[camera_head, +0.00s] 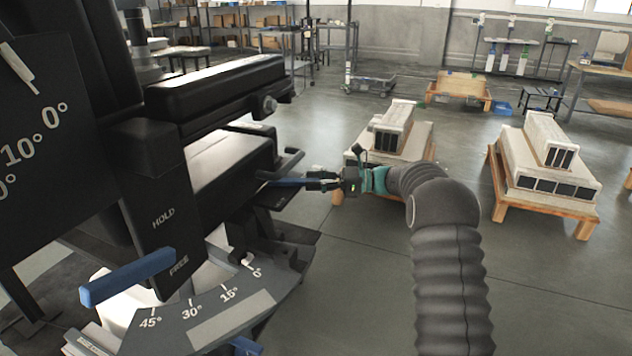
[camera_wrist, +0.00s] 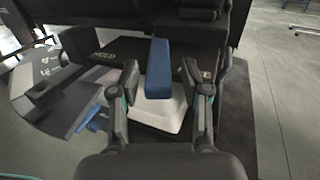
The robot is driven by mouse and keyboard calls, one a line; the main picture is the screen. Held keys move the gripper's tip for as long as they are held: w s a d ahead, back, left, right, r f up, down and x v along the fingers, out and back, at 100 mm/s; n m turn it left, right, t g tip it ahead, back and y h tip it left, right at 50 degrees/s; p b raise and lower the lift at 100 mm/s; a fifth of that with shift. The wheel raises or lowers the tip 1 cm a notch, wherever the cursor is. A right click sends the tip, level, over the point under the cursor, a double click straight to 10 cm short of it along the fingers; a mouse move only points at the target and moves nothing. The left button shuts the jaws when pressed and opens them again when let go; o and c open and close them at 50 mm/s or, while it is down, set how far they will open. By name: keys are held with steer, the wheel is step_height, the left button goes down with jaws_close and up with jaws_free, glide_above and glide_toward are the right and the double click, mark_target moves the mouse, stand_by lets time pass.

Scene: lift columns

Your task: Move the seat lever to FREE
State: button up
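A blue lever (camera_head: 285,183) sticks out from the side of the black equipment, at the tip of my gripper (camera_head: 322,182). In the wrist view this blue lever (camera_wrist: 158,72) stands between the two fingers of my gripper (camera_wrist: 162,90). The fingers are open, with a gap on each side of the lever. A panel there has HOLD lettering (camera_wrist: 103,55) left of the lever and lettering too small to read surely on its right. A second blue lever (camera_head: 128,277) is at the near left, beside a black panel (camera_head: 165,240) marked HOLD and FREE.
An angle scale (camera_head: 200,305) marked 0° to 45° lies below the black equipment. Another blue part (camera_head: 245,345) shows at the bottom edge. Pallets with pale stacked blocks (camera_head: 545,165) stand at the right. The floor between is clear.

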steer(key=shift+d, duration=0.4)
steer(key=d, duration=1.1)
steer(key=shift+d, duration=0.35)
steer(key=shift+w, duration=0.1)
